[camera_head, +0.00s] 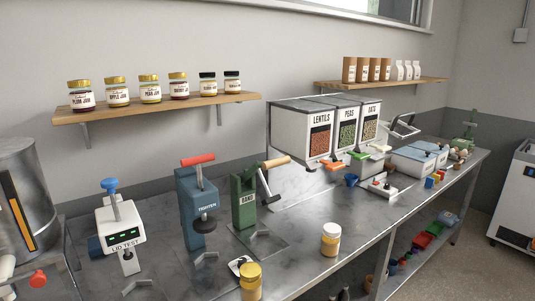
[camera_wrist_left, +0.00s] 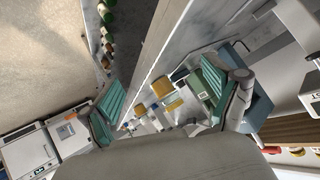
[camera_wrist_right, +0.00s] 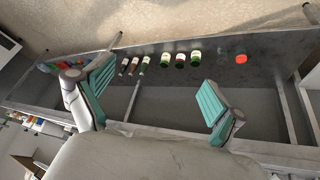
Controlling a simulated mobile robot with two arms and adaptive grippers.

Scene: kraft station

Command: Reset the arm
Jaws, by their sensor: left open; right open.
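Neither of my arms shows in the head view. My left gripper (camera_wrist_left: 162,92) is open in the left wrist view, with its two green-padded fingers wide apart. Nothing is between its pads. Beyond it the bench shows at a steep tilt, with a yellow-lidded jar (camera_wrist_left: 162,87) farther off. My right gripper (camera_wrist_right: 155,88) is open and empty in the right wrist view. Beyond its fingers lies a lower shelf (camera_wrist_right: 175,105) with several small bottles (camera_wrist_right: 180,60) and a red round thing (camera_wrist_right: 241,58), all apart from the fingers.
Jars (camera_head: 150,90) stand on a wall shelf (camera_head: 160,108). Clear floor (camera_head: 450,260) lies right of the bench.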

